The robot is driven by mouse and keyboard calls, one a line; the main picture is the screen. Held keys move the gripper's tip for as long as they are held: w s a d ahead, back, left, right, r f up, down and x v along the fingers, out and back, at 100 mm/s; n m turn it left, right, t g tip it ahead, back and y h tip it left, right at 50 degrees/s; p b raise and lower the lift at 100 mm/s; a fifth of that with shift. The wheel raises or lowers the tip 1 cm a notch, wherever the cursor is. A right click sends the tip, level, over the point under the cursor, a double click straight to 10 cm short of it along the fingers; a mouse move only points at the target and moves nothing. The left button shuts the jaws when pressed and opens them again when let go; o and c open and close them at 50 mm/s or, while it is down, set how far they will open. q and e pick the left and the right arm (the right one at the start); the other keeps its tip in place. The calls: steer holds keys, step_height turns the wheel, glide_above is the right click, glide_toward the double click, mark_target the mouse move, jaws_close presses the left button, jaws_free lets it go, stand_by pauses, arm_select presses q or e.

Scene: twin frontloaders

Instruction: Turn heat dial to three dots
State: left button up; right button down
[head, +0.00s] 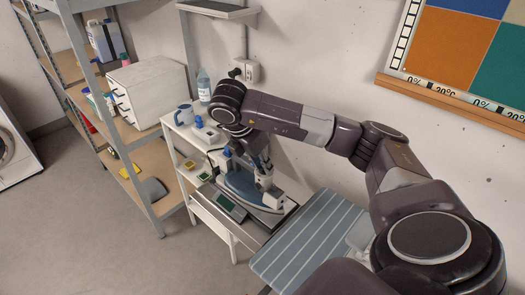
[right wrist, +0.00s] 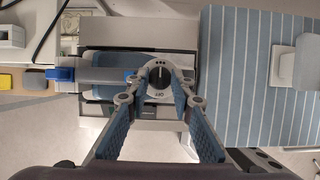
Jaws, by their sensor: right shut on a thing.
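The heat dial (right wrist: 160,77) is a dark round knob with a pale mark, in a light ring with small lettering below it. It sits at the right end of the iron's grey handle (right wrist: 115,76). The iron (head: 243,187), blue with a pale edge, lies on a grey plate on the small table. My right gripper (right wrist: 159,70) reaches down from above, its fingertips closed on the two sides of the dial. In the head view my right gripper (head: 263,167) partly hides the handle and dial. The dots are too small to read. My left gripper is not in view.
A blue striped ironing board (head: 300,240) stands right of the iron. A device with a display (head: 231,204) is at the table's front. The wall is close behind the table.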

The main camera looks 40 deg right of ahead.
stand_by(0.4)
steer(key=c, duration=2)
jaws_free()
steer(key=shift+v, duration=6)
